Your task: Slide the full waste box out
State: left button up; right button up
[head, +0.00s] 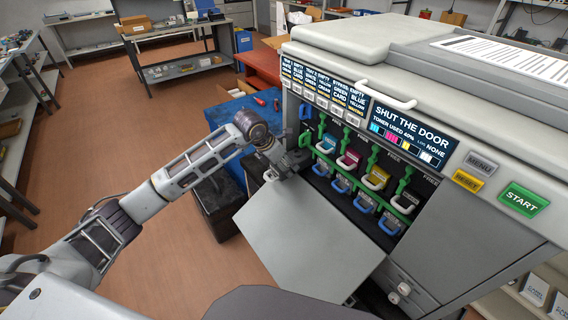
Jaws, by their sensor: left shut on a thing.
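The grey printer (455,215) stands at the right with its front door (305,240) folded down flat. My left gripper (283,170) is at the left end of the bay, just above the door's far left corner. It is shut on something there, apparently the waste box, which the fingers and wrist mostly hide. My right gripper is not in view.
The printer's screen (411,129) reads "SHUT THE DOOR". A dark box (220,205) stands on the floor left of the door. Behind my left arm is a blue-topped table (232,109) with red-handled tools. The brown floor (110,150) at the left is clear.

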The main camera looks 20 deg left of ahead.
pick_arm(q)
jog(key=shift+c, duration=0.8)
jog(key=shift+a, duration=0.1)
jog(key=shift+s+a, duration=0.15)
jog(key=shift+s+a+r+b, duration=0.1)
jog(key=shift+s+a+b, duration=0.05)
jog(key=shift+s+a, duration=0.75)
jog(key=shift+s+a+b, duration=0.1)
jog(key=shift+s+a, duration=0.55)
jog(key=shift+s, duration=0.45)
jog(key=shift+s+a+r+b, duration=0.1)
jog(key=shift+s+a+b, duration=0.05)
jog(key=shift+s+a, duration=0.75)
jog(key=shift+s+d, duration=0.1)
jog(key=shift+s, duration=0.05)
jog(key=shift+s, duration=0.1)
jog(key=shift+s+a+r, duration=0.3)
jog(key=shift+s+a, duration=0.2)
jog(key=shift+s, duration=0.15)
jog(key=shift+s+a+r, duration=0.35)
jog(key=shift+s+a, duration=0.15)
jog(key=shift+s, duration=0.1)
jog(key=shift+s+a+r, duration=0.3)
jog(key=shift+s+a, duration=0.2)
jog(key=shift+s, duration=0.15)
